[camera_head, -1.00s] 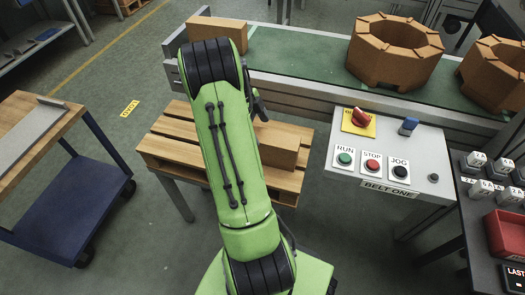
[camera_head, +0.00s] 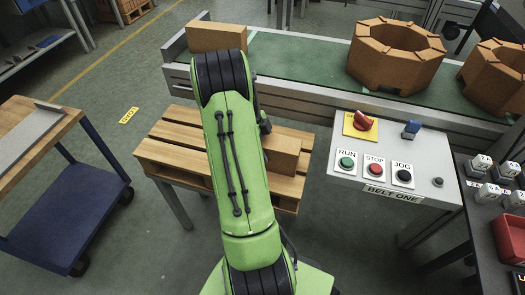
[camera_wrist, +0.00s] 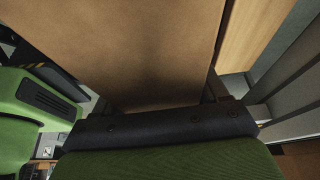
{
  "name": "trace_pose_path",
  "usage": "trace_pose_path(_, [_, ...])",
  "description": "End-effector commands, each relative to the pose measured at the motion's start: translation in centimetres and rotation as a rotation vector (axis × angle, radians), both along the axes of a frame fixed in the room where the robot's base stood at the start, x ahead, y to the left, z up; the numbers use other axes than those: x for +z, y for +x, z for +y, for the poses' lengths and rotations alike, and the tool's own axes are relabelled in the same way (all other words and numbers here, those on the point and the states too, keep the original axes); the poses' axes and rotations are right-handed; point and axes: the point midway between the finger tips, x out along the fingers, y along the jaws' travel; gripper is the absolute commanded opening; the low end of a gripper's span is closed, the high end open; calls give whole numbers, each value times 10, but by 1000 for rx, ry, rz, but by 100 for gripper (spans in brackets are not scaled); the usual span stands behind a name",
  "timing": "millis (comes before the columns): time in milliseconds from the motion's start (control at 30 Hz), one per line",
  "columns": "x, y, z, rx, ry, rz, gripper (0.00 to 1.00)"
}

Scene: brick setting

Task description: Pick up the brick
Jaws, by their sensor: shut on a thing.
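A plain brown brick (camera_head: 283,153) is at the slatted wooden pallet (camera_head: 168,150), its left part hidden behind my green arm. In the wrist view the brick's broad brown face (camera_wrist: 125,45) fills the upper middle, close to the camera. My gripper (camera_wrist: 155,108) is shut on this brick, with its dark body across the lower edge of the brick's face. In the head view my arm hides most of the gripper. Whether the brick touches the pallet cannot be told. A second brown brick (camera_head: 216,37) sits at the left end of the green conveyor belt (camera_head: 300,62).
Two large brown octagonal rings, one on the left (camera_head: 396,75) and one on the right (camera_head: 495,80), stand on the belt. A control panel (camera_head: 388,168) with buttons is right of the pallet. A blue cart (camera_head: 70,215) stands left. Open floor lies between cart and pallet.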

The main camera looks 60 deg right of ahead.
Motion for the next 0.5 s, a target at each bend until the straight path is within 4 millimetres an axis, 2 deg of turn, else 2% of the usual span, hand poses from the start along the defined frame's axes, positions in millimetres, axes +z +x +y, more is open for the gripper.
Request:
trace_pose_path(33, [0,0,0,0,0,0,38])
trace_pose_path(200, [0,0,0,0,0,0,12])
trace_pose_path(300, [0,0,0,0,-1,0,0])
trace_pose_path(500, [2,0,-1,-2,-4,-2,0])
